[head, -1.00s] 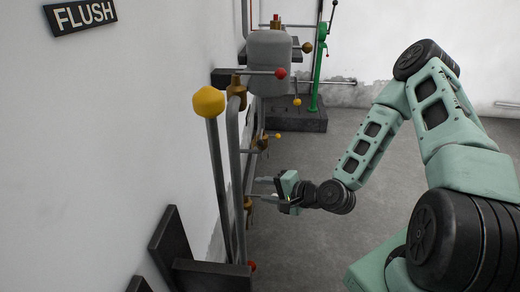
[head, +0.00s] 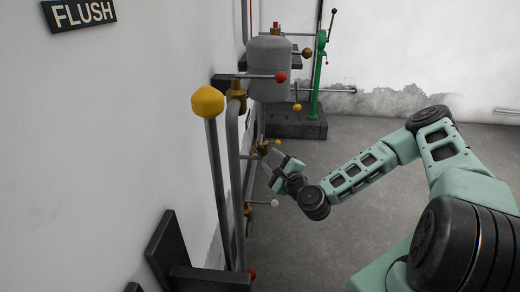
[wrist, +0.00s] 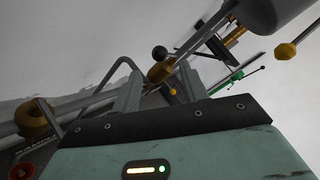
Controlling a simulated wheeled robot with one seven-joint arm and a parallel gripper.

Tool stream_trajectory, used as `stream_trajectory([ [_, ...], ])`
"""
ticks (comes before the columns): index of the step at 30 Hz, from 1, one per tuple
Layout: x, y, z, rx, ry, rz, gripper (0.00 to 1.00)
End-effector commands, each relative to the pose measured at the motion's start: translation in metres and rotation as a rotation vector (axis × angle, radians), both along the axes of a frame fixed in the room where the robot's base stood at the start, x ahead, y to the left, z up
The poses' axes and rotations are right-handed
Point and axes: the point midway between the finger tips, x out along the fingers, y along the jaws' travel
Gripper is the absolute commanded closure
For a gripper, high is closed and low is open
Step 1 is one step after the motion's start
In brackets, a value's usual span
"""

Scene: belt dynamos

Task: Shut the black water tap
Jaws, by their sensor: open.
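The black water tap shows in the wrist view as a black ball knob (wrist: 159,53) on a lever, beside a brass valve body (wrist: 160,72) on the grey pipe. It lies ahead of my gripper, and the brass body appears between the two finger outlines. In the head view I cannot make out the black knob; my gripper covers part of that area. My gripper (head: 268,163) is close to the pipes along the left wall, in front of a brass valve. Its two grey fingers (wrist: 162,88) are apart with nothing held. I cannot tell whether they touch anything.
A white-knobbed tap (head: 275,203) is nearer on the pipe, below my gripper. A yellow knob (head: 278,142) sits just beyond it. A long yellow-ended lever (head: 207,102), a red-knobbed lever (head: 281,76) and a grey tank (head: 269,68) stand along the wall. Floor at right is clear.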

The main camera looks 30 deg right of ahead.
Motion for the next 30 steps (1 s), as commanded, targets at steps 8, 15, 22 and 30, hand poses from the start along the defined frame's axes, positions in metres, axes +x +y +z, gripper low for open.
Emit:
stream_trajectory([
  [8,0.055,0.0,0.0,-0.002,-0.001,0.0,0.56],
  [15,0.08,0.0,0.0,-0.002,0.0,0.0,0.56],
  [22,0.084,0.0,0.0,-0.001,0.0,0.001,0.56],
  [30,0.084,0.0,0.0,-0.001,0.0,0.001,0.95],
])
